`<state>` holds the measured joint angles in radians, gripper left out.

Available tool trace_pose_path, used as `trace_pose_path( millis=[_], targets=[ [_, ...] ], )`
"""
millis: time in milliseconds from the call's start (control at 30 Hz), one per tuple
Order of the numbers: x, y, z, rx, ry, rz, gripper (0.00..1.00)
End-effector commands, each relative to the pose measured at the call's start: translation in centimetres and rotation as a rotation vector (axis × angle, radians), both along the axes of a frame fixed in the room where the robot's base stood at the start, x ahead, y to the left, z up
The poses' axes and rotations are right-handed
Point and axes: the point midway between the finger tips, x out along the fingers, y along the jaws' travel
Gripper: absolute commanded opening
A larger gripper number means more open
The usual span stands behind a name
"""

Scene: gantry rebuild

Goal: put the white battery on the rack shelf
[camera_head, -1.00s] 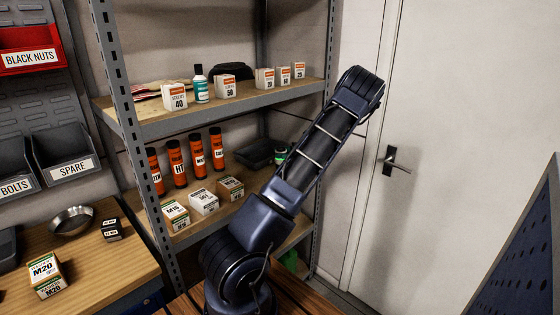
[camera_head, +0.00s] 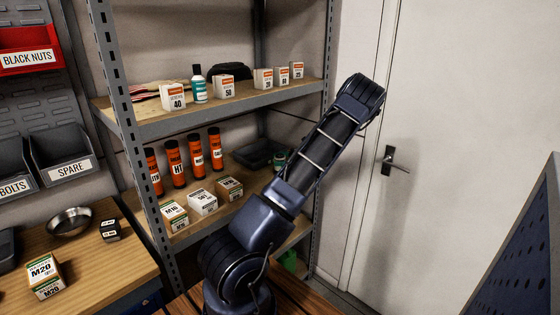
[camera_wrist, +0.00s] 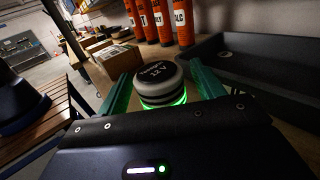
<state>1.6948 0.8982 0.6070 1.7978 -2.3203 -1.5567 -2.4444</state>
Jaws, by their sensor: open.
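In the head view a small part of the battery (camera_head: 280,157) shows beside my arm, in front of a dark tray. The gripper is hidden there behind my arm.
A dark tray (camera_wrist: 262,68) is close on the right in the wrist view. Orange tubes (camera_wrist: 185,22) stand behind the battery, and a cardboard box (camera_wrist: 115,62) is to its left. The rack's upper shelf (camera_head: 240,100) is above, and a grey post (camera_head: 320,130) is near my arm.

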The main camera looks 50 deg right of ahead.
Motion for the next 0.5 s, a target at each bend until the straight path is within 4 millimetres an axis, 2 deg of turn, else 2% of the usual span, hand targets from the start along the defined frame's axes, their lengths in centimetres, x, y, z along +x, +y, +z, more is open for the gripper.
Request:
trace_pose_path(
  millis=[167,500],
  targets=[
    [-0.8,-1.0,0.1,0.000,0.000,-0.001,0.68],
    [-3.8,-4.8,0.1,-0.001,-0.001,-0.001,0.68]
  ],
)
